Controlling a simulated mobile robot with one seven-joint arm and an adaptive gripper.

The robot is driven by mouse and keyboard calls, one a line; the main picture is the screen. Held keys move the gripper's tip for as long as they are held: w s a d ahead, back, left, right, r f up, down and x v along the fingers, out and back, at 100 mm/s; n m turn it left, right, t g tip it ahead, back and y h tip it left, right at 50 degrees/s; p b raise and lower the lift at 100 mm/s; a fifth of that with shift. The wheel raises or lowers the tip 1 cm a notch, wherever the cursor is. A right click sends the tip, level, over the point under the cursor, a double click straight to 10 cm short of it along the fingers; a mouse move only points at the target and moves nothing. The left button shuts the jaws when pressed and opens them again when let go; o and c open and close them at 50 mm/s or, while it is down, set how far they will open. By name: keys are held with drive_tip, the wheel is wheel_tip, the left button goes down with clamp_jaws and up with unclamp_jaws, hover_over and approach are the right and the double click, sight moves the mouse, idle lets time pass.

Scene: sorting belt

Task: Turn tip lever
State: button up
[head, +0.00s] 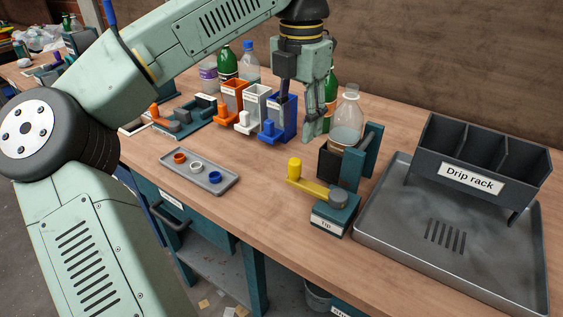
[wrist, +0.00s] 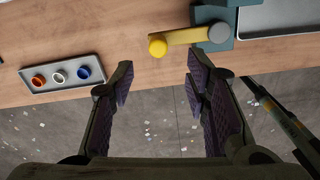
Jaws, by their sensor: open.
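The tip lever (head: 312,186) is a yellow arm with an upright yellow knob at its left end and a grey pivot at its right end. It sits on a teal base labelled "Tip" (head: 331,218). In the wrist view the lever (wrist: 184,38) lies above the picture's middle, its knob just beyond the fingertips. A clear bottle (head: 347,124) stands in the dark cradle (head: 328,161) behind the base. My gripper (head: 299,116) is open and empty, raised above the table behind the lever in the head view. Its two fingers also show in the wrist view (wrist: 159,70), apart from the lever.
A grey tray (head: 201,184) with orange, white and blue caps lies left of the lever. Orange, white and blue dispensers (head: 277,131) stand behind it, with bottles further back. The drip rack (head: 478,160) and metal tray (head: 400,235) are at right. Bare wood lies around the lever's knob.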

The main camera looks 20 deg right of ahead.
sight(295, 160)
drive_tip(key=shift+w+a+f, duration=0.1)
drive_tip(key=shift+a+f, duration=0.15)
drive_tip(key=shift+f, duration=0.05)
wheel_tip(295, 160, down, 10)
drive_tip(key=shift+d+f+p, duration=0.1)
drive_tip(key=shift+p, duration=0.6)
drive_tip(key=shift+c, duration=0.2)
clamp_jaws()
